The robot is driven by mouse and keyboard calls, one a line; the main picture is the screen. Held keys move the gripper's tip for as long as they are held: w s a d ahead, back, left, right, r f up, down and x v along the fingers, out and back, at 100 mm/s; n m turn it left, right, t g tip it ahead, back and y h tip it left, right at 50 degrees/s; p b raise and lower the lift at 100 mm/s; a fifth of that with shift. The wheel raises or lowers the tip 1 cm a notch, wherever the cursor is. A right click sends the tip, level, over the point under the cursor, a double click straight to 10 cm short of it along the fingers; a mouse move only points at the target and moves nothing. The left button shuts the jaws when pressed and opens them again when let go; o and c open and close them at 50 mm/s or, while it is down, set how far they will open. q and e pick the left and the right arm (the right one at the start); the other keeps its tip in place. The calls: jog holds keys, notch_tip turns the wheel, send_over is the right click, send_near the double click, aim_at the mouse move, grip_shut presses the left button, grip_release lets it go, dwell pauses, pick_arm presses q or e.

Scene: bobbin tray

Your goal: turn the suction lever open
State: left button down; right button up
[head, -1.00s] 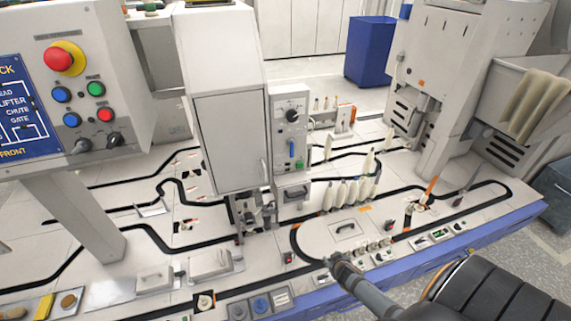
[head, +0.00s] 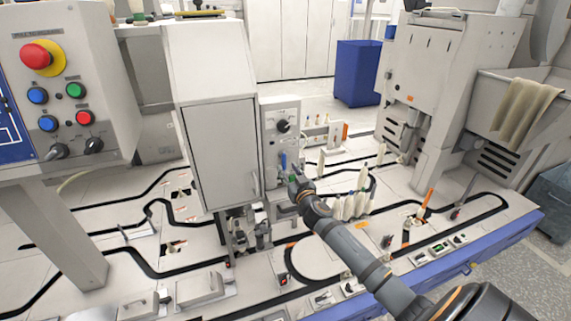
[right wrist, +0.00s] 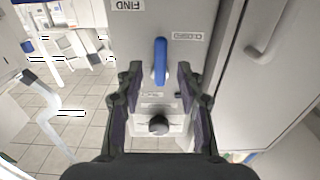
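The suction lever is a small blue handle (head: 283,161) on the front of the grey control box (head: 285,110). In the right wrist view the blue lever (right wrist: 161,58) stands lengthwise in the picture, between and slightly beyond the fingertips. My right gripper (head: 294,182) is at the box front, close by the lever. In the right wrist view its two dark fingers (right wrist: 158,78) are spread, one on each side of the lever with gaps; I see no contact. My left gripper is not in view.
A black knob (head: 283,126) sits above the lever on the box. The tall grey cabinet (head: 222,150) with a handle stands directly left. A button panel (head: 60,90) is at far left.

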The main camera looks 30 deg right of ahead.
aim_at(285, 164)
jog(key=shift+x, duration=1.7)
grip_shut()
